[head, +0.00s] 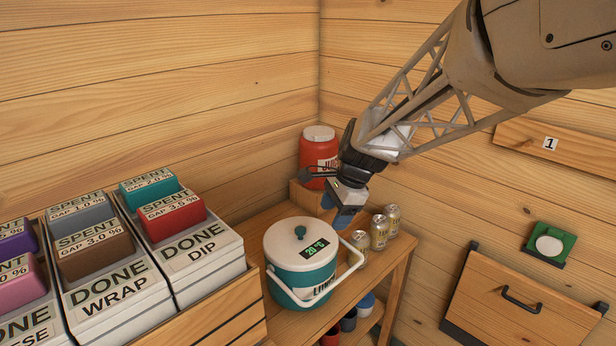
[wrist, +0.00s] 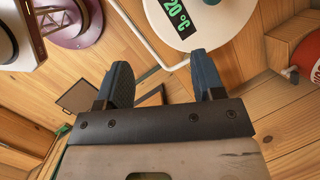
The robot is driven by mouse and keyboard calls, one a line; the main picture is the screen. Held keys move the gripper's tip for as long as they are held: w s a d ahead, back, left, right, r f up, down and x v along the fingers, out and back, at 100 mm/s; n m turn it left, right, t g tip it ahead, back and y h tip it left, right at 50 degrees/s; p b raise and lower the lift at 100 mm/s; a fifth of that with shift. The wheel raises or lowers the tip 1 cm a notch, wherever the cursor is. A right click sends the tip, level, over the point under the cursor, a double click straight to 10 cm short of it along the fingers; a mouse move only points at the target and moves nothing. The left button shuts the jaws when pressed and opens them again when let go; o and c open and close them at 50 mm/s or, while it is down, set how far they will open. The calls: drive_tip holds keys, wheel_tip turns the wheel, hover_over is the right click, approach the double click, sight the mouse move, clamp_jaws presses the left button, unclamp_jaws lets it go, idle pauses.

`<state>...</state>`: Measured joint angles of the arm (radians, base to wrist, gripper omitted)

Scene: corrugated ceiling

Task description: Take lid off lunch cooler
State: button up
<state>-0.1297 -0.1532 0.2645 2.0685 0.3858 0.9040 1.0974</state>
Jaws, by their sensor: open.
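The lunch cooler (head: 292,282) is a teal and white round bucket on a wooden shelf table. Its white lid (head: 285,245) is on, with a dark teal knob (head: 300,232) in the middle and a black display reading 20 °C. A white carrying handle (head: 330,285) hangs at its front right side. My gripper (head: 342,215) is above and to the right of the cooler, apart from it. In the wrist view, my gripper's two blue fingers (wrist: 160,85) are spread and empty, with the lid (wrist: 205,22) beyond them. The knob shows partly at the top edge.
Several cans (head: 378,232) stand right of the cooler, and a red jug (head: 318,155) stands behind on a raised wooden block. Labelled bins with coloured blocks (head: 160,240) fill the left. Cups sit on the lower shelf. Wooden walls close the back and right.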

sight(301, 229)
drive_tip(key=w+a+f+m+y, duration=0.1)
drive_tip(key=w+a+f+m, duration=0.3)
drive_tip(key=w, duration=0.3)
drive_tip(key=shift+w+a+f+g, duration=0.3)
drive_tip(key=shift+w+a+f, duration=0.15)
drive_tip(key=shift+a, duration=0.25)
drive_tip(key=shift+x, duration=1.35)
drive_tip(key=shift+x, duration=2.6)
drive_tip(key=c, duration=1)
